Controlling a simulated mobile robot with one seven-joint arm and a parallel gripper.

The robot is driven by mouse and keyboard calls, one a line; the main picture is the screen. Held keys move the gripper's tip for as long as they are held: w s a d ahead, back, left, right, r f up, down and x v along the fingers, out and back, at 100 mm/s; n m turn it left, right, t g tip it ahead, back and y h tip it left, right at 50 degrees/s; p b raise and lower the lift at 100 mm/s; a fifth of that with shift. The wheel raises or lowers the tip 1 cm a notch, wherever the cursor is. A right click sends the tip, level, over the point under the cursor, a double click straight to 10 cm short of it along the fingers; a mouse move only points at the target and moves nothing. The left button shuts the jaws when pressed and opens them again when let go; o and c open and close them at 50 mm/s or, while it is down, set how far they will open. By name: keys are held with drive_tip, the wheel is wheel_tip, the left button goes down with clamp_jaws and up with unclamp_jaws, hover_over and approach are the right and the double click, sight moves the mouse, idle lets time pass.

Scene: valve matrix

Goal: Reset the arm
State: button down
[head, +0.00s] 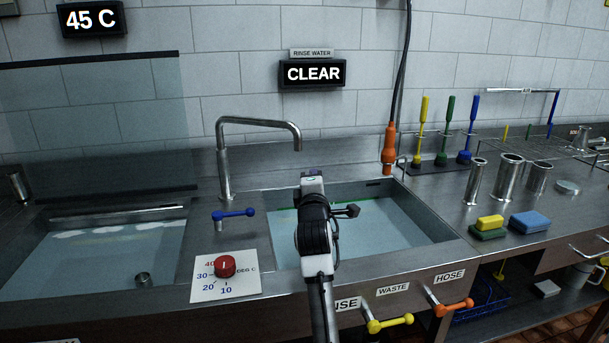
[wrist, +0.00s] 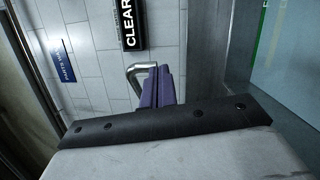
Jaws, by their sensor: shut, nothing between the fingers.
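My arm (head: 316,250) rises from the bottom middle in the head view and stands over the front of the right-hand sink. My gripper (wrist: 159,78) shows in the wrist view as two purple fingers pressed together, with nothing between them. The fingers point toward the tiled wall, with the tap spout (wrist: 138,72) behind them. In the head view the fingers are hidden behind my arm and cannot be made out.
The right sink (head: 400,222) and left sink (head: 90,260) hold water. A tap (head: 224,160), blue lever (head: 234,213) and red dial (head: 225,266) stand between them. Yellow (head: 390,323) and orange (head: 452,307) handles jut from the front. An orange hose nozzle (head: 389,145) hangs behind.

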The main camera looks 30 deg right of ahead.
drive_tip(key=shift+s+d+f+b, duration=0.15)
drive_tip(key=shift+s+b, duration=0.25)
drive_tip(key=shift+s, duration=1.8)
